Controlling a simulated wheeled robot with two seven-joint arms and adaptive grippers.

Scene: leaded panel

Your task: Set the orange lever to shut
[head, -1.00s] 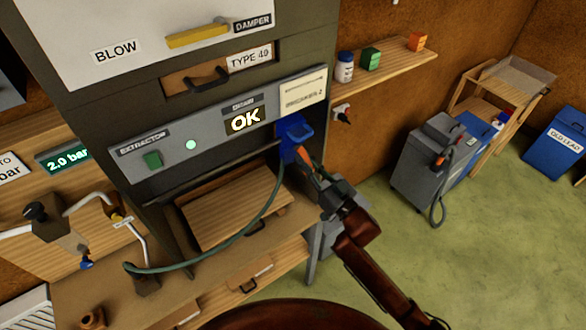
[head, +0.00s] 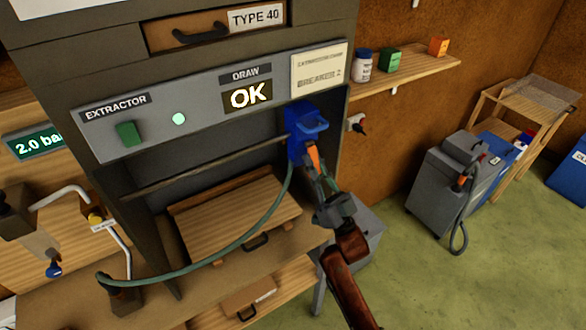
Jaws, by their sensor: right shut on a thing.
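An orange lever (head: 313,158) hangs below a blue fitting (head: 305,128) at the right end of the grey control panel. The lever points down, slightly to the right. My right gripper (head: 316,168) comes up from below and is shut on the orange lever; its fingers hide part of it. No open or shut marking is readable beside the lever. My left gripper is not in view.
A green hose (head: 232,248) runs from beside the blue fitting down to the bench at left. The panel (head: 210,118) has a green switch, a lit lamp and an OK display. A wooden board (head: 235,215) lies below.

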